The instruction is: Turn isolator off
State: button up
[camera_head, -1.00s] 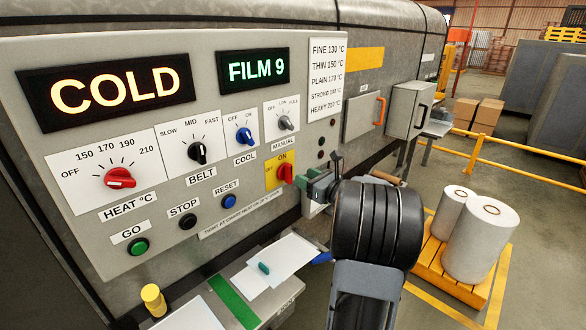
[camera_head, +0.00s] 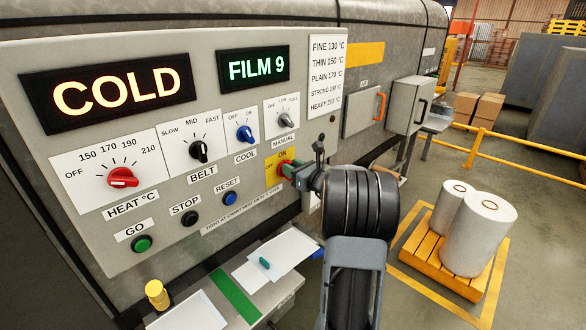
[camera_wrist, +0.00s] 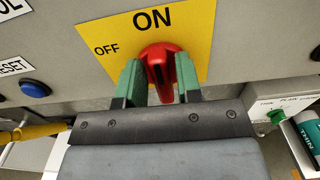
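The isolator is a red rotary knob (camera_wrist: 160,62) on a yellow plate (camera_wrist: 98,32) marked OFF at the left and ON at the top. The knob's dark mark points up towards ON. In the head view the red knob (camera_head: 284,166) is partly covered by my gripper (camera_head: 293,171). In the wrist view my gripper (camera_wrist: 160,85) has one green finger on each side of the knob's handle, which stands between them. The fingers are apart, and I cannot tell firm contact on either side.
Above the plate is the MANUAL knob (camera_head: 286,120), and to the left the blue COOL knob (camera_head: 245,133). The blue RESET button (camera_head: 229,199) is lower left. A ledge with papers (camera_head: 281,252) lies below. A pallet with white rolls (camera_head: 478,236) stands at the right.

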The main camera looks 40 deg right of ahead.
grip_shut()
jog(key=shift+f+b, duration=0.1)
jog(key=shift+b, duration=0.25)
jog(key=shift+s+a+f+n+b, duration=0.1)
jog(key=shift+a+f+n+b, duration=0.2)
jog(key=shift+n+b, duration=3.65)
jog(key=shift+a+f+n+b, duration=0.3)
jog(key=shift+n+b, duration=1.7)
jog(key=shift+b, duration=3.8)
jog(key=shift+s+a+f+n+b, duration=0.1)
jog(key=shift+a+f+n+b, duration=0.2)
jog(key=shift+n+b, duration=3.65)
jog(key=shift+m+b, duration=0.8)
jog(key=shift+b, duration=0.25)
